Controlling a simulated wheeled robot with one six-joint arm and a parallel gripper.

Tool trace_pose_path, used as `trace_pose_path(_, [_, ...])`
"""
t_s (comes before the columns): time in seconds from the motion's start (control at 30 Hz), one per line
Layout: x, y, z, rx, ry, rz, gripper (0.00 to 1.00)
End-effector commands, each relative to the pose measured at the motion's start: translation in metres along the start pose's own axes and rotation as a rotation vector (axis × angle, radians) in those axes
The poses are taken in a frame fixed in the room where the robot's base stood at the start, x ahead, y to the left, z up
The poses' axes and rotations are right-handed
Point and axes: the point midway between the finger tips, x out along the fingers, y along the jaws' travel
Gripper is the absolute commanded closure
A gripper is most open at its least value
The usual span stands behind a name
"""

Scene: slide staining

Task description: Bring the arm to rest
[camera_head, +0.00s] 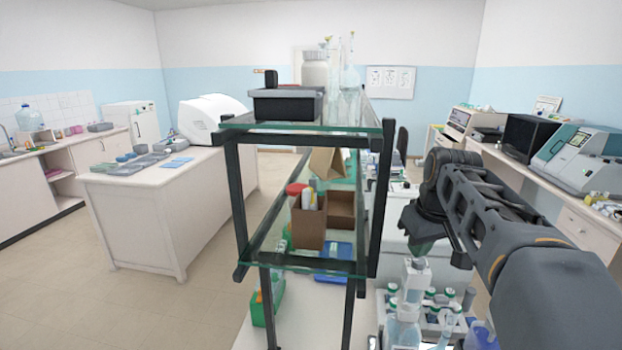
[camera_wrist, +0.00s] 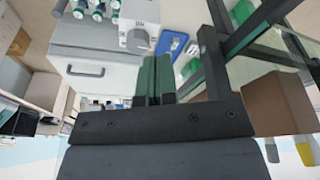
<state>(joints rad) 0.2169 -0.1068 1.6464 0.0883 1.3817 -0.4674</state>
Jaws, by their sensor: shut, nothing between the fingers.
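My arm reaches in from the right in the head view and is bent, raised above the bench behind the shelf rack. My gripper (camera_head: 419,243) points downward beside the rack's right post, above several bottles. In the wrist view my gripper (camera_wrist: 155,62) shows two green fingers pressed together, with nothing between them. The fingers look clear of the things around them, though the exact gap is hard to tell.
A glass shelf rack (camera_head: 377,205) with dark posts stands close left of my gripper. It holds cardboard boxes (camera_head: 308,229), a black tray (camera_head: 286,104) and glassware. Bottles (camera_head: 405,325) stand below my gripper. Open floor (camera_head: 195,310) lies left of the rack.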

Motion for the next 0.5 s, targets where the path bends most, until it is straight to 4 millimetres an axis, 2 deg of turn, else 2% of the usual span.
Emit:
trace_pose_path(0.03, [0.012,-0.014,0.015,0.018,0.014,0.009,1.00])
trace_pose_path(0.2, [0.050,-0.051,0.060,0.107,0.075,0.041,1.00])
trace_pose_path(0.4, [0.096,-0.082,0.109,0.187,0.138,0.057,1.00])
trace_pose_path(0.5, [0.113,-0.091,0.127,0.214,0.160,0.058,1.00])
